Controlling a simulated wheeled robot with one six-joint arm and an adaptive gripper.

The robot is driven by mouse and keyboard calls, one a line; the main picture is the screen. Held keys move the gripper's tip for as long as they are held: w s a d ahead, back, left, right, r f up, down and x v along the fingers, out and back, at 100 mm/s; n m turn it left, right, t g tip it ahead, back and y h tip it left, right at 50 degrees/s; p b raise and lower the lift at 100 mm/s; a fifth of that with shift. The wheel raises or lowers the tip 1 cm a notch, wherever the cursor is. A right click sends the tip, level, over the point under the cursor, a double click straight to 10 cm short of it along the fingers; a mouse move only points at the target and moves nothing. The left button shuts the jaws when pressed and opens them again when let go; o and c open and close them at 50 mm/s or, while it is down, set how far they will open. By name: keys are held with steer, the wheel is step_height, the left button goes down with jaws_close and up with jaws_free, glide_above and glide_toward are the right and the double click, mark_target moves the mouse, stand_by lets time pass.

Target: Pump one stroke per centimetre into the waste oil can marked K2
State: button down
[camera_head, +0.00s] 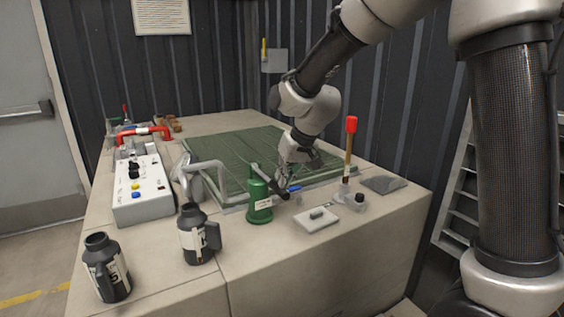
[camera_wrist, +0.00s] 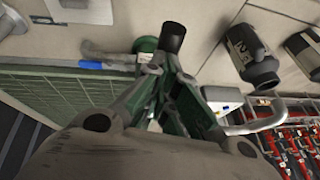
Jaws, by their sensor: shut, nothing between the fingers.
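A green hand pump (camera_head: 260,206) stands at the front edge of the green grated tray, its black lever (camera_head: 274,187) sloping down to the right. In the wrist view the lever's black grip (camera_wrist: 173,37) shows just beyond my fingertips. My gripper (camera_head: 287,180) is shut and empty, close beside the pump and lever; I cannot tell whether it touches them. A dark can (camera_head: 196,240) with a white label stands front left of the pump; in the wrist view a can (camera_wrist: 250,55) has a label ending in 2. Another dark can (camera_head: 108,270) stands farther left, its label partly turned away.
A bent grey pipe (camera_head: 208,172) rises left of the pump. A control box (camera_head: 143,190) sits at left. A red-topped upright stick (camera_head: 350,140), a pale plate (camera_head: 317,219) and a dark flat piece (camera_head: 385,184) lie right.

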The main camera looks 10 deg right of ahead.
step_height(320, 180, down, 9)
steer(key=shift+r, duration=0.2)
stand_by(0.3)
stand_by(0.4)
